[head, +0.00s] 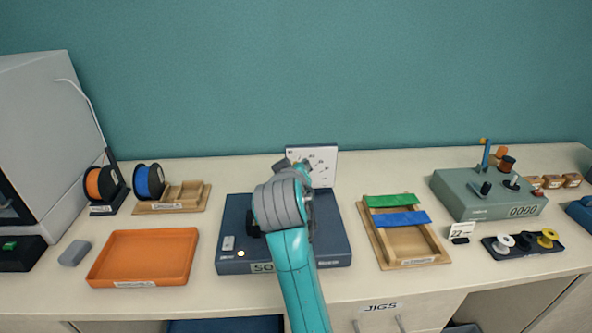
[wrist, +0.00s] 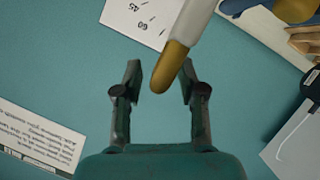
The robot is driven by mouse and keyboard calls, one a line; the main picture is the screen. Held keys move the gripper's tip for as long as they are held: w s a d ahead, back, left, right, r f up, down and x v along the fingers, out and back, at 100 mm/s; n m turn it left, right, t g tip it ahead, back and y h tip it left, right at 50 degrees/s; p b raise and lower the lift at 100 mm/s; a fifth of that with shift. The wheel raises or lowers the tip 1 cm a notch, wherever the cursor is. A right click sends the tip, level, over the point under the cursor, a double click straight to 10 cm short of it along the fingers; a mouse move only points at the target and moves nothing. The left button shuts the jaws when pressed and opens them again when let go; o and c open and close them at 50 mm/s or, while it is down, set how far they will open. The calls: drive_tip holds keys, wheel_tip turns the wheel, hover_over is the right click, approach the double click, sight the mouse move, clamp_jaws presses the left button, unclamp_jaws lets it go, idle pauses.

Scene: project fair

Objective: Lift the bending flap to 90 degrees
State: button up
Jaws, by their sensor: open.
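The bending station is a dark blue box (head: 230,205) at the centre of the bench, with a white angle scale (head: 323,160) standing at its back. My arm covers its middle, so the flap and its angle cannot be made out in the head view. My gripper (head: 297,168) is in front of the scale and mostly hidden by my wrist. In the wrist view my gripper (wrist: 157,78) is open, its two fingers apart. A pale rod with a gold-brown tip (wrist: 175,58) reaches between the fingertips; whether it touches them cannot be told. The scale (wrist: 143,18) shows 45 and 60.
An orange tray (head: 145,257) lies left of the station. A wooden frame with green and blue strips (head: 375,240) lies to the right. Farther right is a grey-green counter device (head: 465,200). Spools (head: 148,181) stand back left. The teal wall (head: 300,70) is behind.

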drive_tip(key=v, duration=1.1)
drive_tip(key=shift+s+a+f, duration=0.1)
